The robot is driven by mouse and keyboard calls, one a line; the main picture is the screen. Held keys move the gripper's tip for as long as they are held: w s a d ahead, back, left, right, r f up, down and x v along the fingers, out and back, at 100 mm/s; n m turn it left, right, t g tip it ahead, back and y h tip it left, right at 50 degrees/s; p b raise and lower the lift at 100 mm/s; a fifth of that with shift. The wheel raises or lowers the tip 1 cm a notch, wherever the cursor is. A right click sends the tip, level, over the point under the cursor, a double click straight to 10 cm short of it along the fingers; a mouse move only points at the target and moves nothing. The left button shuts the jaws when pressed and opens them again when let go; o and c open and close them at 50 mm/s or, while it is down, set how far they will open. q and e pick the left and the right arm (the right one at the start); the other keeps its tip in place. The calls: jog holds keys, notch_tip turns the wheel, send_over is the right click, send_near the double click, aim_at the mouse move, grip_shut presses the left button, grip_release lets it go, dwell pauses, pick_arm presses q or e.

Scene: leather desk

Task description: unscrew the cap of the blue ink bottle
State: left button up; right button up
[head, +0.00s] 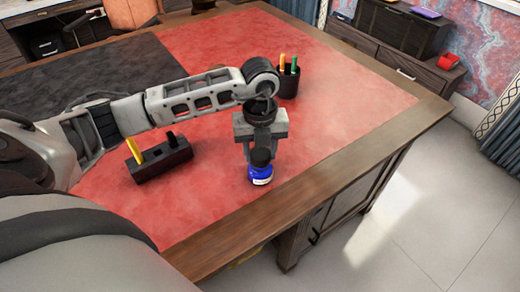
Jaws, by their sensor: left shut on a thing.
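The blue ink bottle (260,174) stands upright on the red leather desk top, near the desk's front right edge. It has a small white label and a black cap (261,157). My left gripper (261,149) points straight down over the bottle and is shut on the black cap. The fingers and the gripper body hide part of the cap. My right gripper is not in view.
A black pen holder block (160,163) with a yellow and a black pen stands left of the bottle, under my left arm. A black cup (288,84) with pens stands behind the gripper. The red surface (345,100) to the right is clear.

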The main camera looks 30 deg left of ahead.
aim_at(260, 153)
pick_arm(q)
jog(key=shift+r+p, duration=0.6)
jog(key=shift+r, duration=0.3)
jog(key=shift+r+p, duration=0.95)
jog(key=shift+r, duration=0.3)
jog(key=shift+r+p, duration=0.4)
jog(key=shift+r, duration=0.35)
